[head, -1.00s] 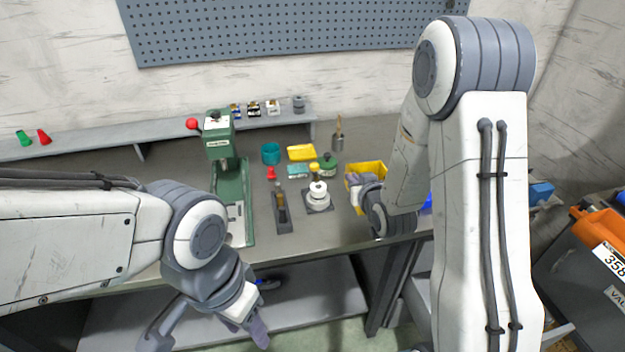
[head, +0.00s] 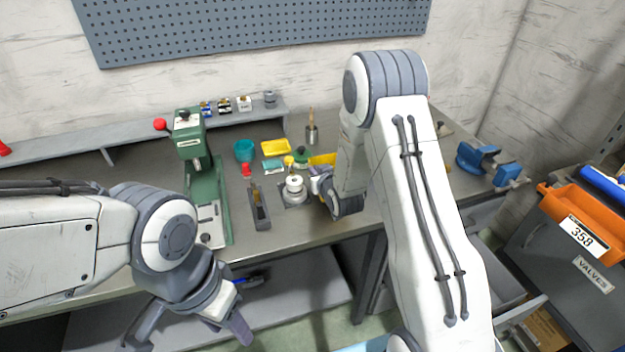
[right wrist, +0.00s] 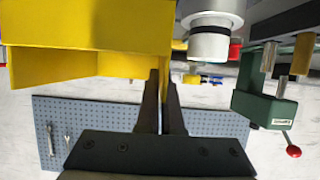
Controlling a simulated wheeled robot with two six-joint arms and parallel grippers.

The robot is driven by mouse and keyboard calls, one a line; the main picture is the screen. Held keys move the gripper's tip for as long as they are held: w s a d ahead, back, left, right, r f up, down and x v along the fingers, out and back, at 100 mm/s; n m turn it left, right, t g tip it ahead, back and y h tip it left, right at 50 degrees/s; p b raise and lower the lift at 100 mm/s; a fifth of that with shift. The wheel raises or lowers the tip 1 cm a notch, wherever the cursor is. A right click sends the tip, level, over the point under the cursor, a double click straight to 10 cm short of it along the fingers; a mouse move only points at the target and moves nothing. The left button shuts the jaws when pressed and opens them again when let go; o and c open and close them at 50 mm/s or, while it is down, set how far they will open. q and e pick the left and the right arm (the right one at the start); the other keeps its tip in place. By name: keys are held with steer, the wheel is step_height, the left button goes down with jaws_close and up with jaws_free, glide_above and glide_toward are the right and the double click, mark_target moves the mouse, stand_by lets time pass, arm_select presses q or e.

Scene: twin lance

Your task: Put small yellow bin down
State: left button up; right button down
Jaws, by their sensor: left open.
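The yellow bin (head: 322,159) shows partly in the head view, behind my right arm, beside a white spool-like part (head: 294,185). In the right wrist view the yellow bin (right wrist: 85,35) fills the upper left. My right gripper (right wrist: 163,75) has its fingers close together at the bin's wall and looks shut on it. In the head view my right gripper (head: 322,183) is mostly hidden by its arm. I cannot tell whether the bin touches the bench. My left gripper (head: 190,330) is open and empty in front of the bench.
A green press (head: 205,180) stands left on the workbench. A shallow yellow tray (head: 276,147), a teal cup (head: 244,150) and a dark holder (head: 259,208) are near the bin. A blue vise (head: 488,163) is at right. An orange bin (head: 582,222) stands beyond the bench.

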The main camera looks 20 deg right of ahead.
steer(key=shift+w+a+f+p, duration=0.1)
steer(key=shift+f+p, duration=0.1)
steer(key=shift+f, duration=0.9)
steer(key=shift+w+a+f+p, duration=0.1)
steer(key=shift+f+p, duration=0.1)
steer(key=shift+f, duration=0.85)
steer(key=shift+f, duration=0.1)
steer(key=shift+f, duration=0.15)
steer(key=c, duration=1.1)
jaws_free()
